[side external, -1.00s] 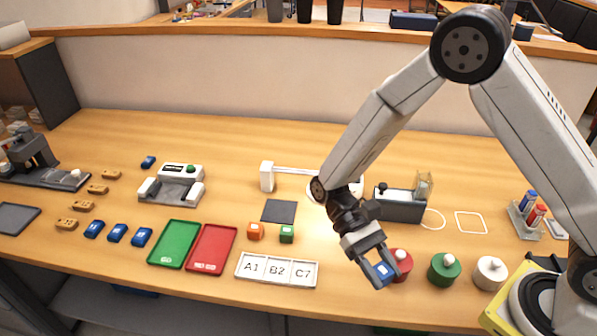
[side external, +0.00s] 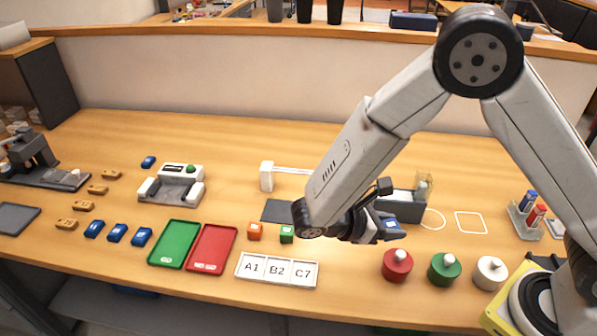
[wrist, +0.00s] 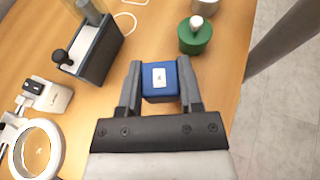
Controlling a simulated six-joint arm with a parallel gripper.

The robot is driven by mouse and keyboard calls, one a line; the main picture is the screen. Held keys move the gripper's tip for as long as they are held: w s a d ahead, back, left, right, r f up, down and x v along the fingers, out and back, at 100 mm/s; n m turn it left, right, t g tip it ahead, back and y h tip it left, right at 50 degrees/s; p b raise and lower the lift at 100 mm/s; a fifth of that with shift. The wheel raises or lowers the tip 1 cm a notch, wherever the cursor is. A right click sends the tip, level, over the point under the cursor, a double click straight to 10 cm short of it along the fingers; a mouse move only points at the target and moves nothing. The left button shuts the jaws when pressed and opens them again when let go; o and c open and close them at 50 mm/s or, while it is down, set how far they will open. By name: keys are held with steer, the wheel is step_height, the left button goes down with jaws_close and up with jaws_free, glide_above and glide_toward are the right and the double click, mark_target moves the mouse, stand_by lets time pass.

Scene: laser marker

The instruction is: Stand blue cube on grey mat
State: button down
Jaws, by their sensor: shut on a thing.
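The blue cube (side external: 391,226) is held in my gripper (side external: 388,228), above the table and right of the lettered plate. In the wrist view, the cube (wrist: 161,84), with a white label on its face, sits between the two fingers of my gripper (wrist: 160,82). The fingers are shut on its sides.
A red knobbed piece (side external: 397,265), a green one (side external: 444,269) and a white one (side external: 491,272) stand at the front right. A dark grey box (side external: 403,205) stands behind the gripper.

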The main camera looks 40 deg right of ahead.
steer(key=w+a+r+n+t+y, duration=0.1)
steer(key=w+a+n+t, duration=0.1)
steer(key=w+n+t, duration=0.4)
steer(key=w+a+r+n+t+y, duration=0.1)
steer(key=w+a+n+t+y, duration=0.1)
steer(key=w+n+t, duration=0.5)
steer(key=shift+w+a+t, duration=0.5)
steer(key=shift+t, duration=0.3)
steer(key=shift+w, duration=0.15)
steer(key=w+f, duration=0.3)
steer(key=w, duration=0.1)
steer(key=w+a+f, duration=0.1)
steer(key=w+f, duration=0.2)
steer(key=w, duration=0.1)
steer(key=w+a+f, duration=0.1)
steer(key=w+f, duration=0.1)
steer(key=w, duration=0.2)
steer(key=shift+w+a+f, duration=0.1)
steer(key=shift+w+f, duration=0.15)
steer(key=shift+f, duration=0.15)
steer(key=shift+w+a+f, duration=0.1)
steer(key=shift+w+f, duration=0.15)
